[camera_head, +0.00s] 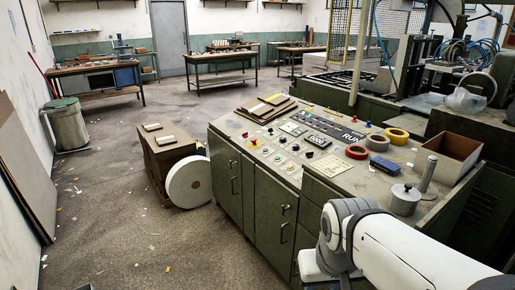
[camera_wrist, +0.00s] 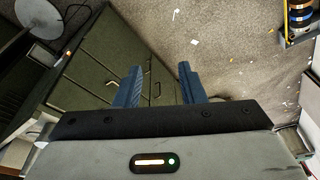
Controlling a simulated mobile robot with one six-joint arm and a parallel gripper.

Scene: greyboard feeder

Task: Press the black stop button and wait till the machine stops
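The machine's control panel (camera_head: 345,183) is the sloped light top of a green cabinet in the head view. It carries several small coloured buttons, and a display (camera_head: 352,137) that reads RUN. A small dark button (camera_head: 309,154) sits near the panel's middle; its label is too small to read. My arm reaches in from the lower right, and my gripper is not visible in the head view. In the wrist view my gripper (camera_wrist: 158,86) has its two blue fingers apart with nothing between them. Green cabinet doors and the floor show beyond the fingers; no button shows there.
A white roll (camera_head: 188,182) stands on the floor beside the cabinet.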

